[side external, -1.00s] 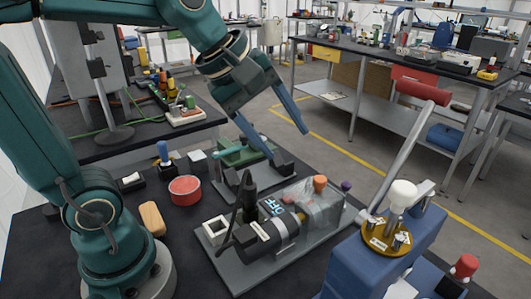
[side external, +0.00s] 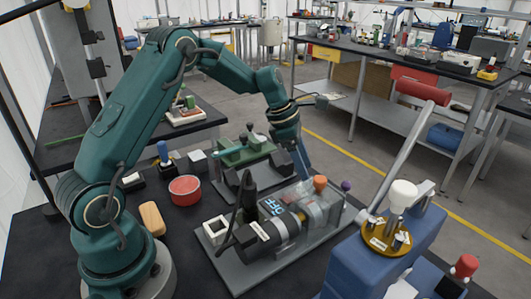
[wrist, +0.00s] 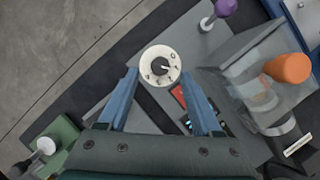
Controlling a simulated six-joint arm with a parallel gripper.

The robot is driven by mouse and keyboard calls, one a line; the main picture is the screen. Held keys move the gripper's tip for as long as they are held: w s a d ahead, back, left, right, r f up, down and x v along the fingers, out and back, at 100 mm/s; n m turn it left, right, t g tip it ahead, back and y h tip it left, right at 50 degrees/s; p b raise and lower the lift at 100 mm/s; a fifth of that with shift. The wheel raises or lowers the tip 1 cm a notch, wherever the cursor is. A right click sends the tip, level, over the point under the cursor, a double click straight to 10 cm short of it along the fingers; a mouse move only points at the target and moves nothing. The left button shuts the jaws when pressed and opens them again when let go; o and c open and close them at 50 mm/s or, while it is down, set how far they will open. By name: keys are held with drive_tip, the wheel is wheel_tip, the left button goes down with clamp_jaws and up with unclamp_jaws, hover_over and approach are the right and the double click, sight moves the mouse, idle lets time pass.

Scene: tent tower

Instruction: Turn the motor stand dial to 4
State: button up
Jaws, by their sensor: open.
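The motor stand (side external: 286,228) sits on a grey base plate on the black table, with an OFF display and a clear cover. Its round white dial (wrist: 161,66) shows in the wrist view, with small digits around a dark centre knob. The pointer seems to face right, near the 1, but is too small to be sure. The dial is hidden in the side view. My gripper (wrist: 160,74) is open, its blue fingers on either side of the dial's near edge; I cannot tell whether they touch it. In the side view my gripper (side external: 303,162) points down behind the stand.
An orange knob (wrist: 288,68) and a purple knob (wrist: 226,8) stand right of the dial in the wrist view. A green fixture (side external: 243,150) lies left of my gripper. A blue machine with a long lever (side external: 400,150) stands at the right.

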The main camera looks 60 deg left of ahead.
drive_tip(key=shift+x, duration=1.9)
drive_tip(key=shift+s, duration=0.1)
clamp_jaws()
